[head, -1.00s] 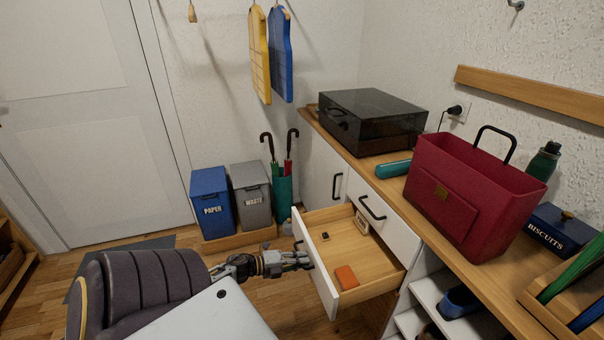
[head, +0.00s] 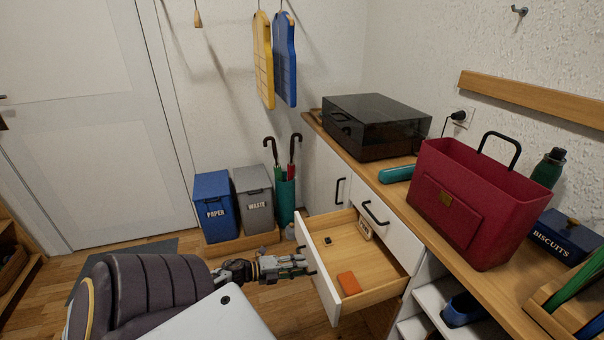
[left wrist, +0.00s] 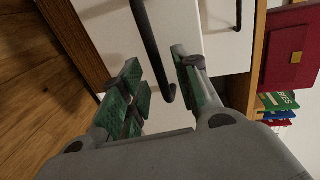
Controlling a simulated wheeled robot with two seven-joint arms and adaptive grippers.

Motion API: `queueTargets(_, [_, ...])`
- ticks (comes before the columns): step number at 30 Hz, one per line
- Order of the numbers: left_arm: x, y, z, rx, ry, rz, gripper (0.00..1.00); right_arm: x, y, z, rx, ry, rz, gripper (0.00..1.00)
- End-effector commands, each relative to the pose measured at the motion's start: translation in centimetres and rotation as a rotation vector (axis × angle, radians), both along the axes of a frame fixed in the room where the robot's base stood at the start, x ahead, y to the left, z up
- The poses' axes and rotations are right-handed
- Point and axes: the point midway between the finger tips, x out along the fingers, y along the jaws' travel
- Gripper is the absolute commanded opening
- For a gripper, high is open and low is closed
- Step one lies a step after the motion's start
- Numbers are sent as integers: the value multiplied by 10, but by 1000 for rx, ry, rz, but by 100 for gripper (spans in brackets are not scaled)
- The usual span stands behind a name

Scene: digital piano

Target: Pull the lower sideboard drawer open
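The lower sideboard drawer (head: 335,285) stands pulled out from the sideboard, its inside showing. It holds an orange block (head: 348,283), a small dark item (head: 327,240) and a pale labelled item at the back. My left gripper (head: 306,267) is at the outer side of the drawer front, by its black handle. In the left wrist view, the gripper's green-padded fingers (left wrist: 158,88) are spread apart, with the dark handle bar (left wrist: 152,45) in the gap between them. Whether a finger touches the bar is hard to tell. My right gripper is not in view.
The closed upper drawer (head: 392,228) is beside the open one, under the worktop with a red bag (head: 455,205) and a dark-lidded box (head: 375,122). Paper and waste bins (head: 214,208) and an umbrella stand (head: 285,195) are behind my gripper. Open floor lies left.

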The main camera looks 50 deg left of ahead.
Motion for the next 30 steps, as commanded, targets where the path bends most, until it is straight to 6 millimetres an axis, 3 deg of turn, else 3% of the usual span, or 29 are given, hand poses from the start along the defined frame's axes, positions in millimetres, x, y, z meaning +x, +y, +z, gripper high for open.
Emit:
queueTargets(21, [-72, 29, 16, 0, 2, 0, 32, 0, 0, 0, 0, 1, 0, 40])
queueTargets(30, [-89, 36, 20, 0, 1, 0, 32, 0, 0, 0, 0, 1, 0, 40])
